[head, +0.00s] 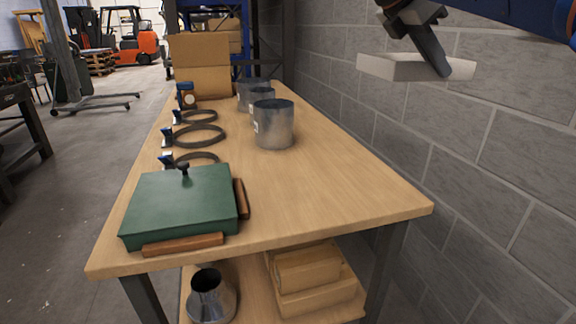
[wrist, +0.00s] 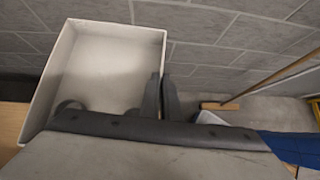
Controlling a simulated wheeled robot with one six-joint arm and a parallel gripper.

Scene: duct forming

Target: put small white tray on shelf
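The small white tray (head: 408,68) is held in the air in front of the block wall, right of the workbench, in the head view. My gripper (head: 460,70) is shut on its right side wall. In the wrist view the tray (wrist: 105,62) is empty and open towards the camera, and the gripper fingers (wrist: 161,95) pinch its right wall. A wooden lower shelf (head: 252,298) shows under the bench top. Most of this shelf is hidden by the bench top.
The workbench top (head: 330,195) holds a green lidded box (head: 185,205), metal duct pieces (head: 273,125), clamp rings (head: 200,135) and a cardboard box (head: 200,62). Its right side is clear. A metal cone (head: 211,297) and cardboard boxes (head: 308,278) sit on the lower shelf.

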